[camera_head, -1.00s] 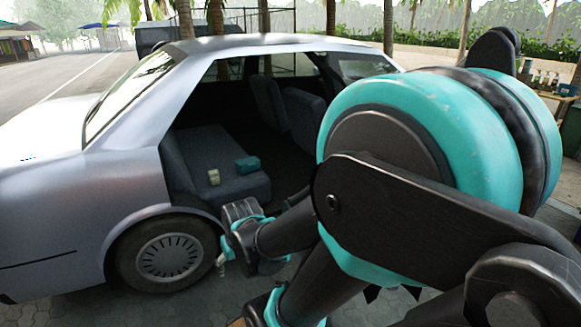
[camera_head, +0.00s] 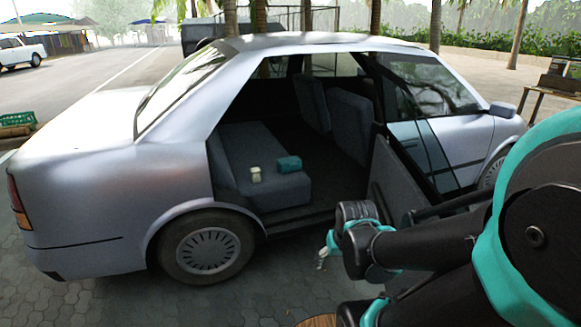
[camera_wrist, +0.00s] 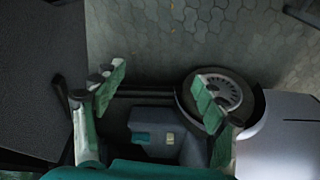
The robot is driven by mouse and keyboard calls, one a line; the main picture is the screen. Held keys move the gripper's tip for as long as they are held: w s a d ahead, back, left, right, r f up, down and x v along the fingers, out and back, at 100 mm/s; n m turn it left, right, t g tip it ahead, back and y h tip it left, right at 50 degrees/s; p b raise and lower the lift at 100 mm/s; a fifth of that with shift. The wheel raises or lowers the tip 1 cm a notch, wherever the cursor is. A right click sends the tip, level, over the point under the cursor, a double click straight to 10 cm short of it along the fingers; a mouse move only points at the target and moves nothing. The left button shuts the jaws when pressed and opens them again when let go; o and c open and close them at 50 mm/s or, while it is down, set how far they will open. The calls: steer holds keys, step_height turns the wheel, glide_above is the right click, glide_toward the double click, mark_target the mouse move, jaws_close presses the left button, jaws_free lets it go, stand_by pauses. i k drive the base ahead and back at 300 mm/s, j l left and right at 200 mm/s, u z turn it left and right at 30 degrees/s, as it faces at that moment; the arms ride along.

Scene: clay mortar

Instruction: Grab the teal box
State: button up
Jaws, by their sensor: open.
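The teal box (camera_head: 288,164) lies on the dark rear seat (camera_head: 262,190) of a silver car, inside the open rear doorway. A small cream item (camera_head: 256,174) stands just left of it. In the wrist view the teal box (camera_wrist: 141,138) shows on the seat, small and well beyond the fingers, beside the cream item (camera_wrist: 169,138). My gripper (camera_wrist: 158,84) is open and empty, with its two green-padded fingers spread wide. In the head view my gripper (camera_head: 325,248) is outside the car, low and to the right of the rear wheel, apart from the box.
The silver car (camera_head: 110,200) fills the left and middle. Its rear wheel (camera_head: 207,247) is left of the doorway. The open rear door (camera_head: 400,185) stands right of the opening, close to my arm. Paved ground (camera_head: 110,300) is clear in front. A green crate (camera_head: 17,119) is far left.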

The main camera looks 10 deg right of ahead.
mark_target(285, 169)
steer(key=i+j, duration=0.1)
steer(key=i, duration=1.35)
steer(key=i+j+z, duration=0.1)
steer(key=i, duration=0.65)
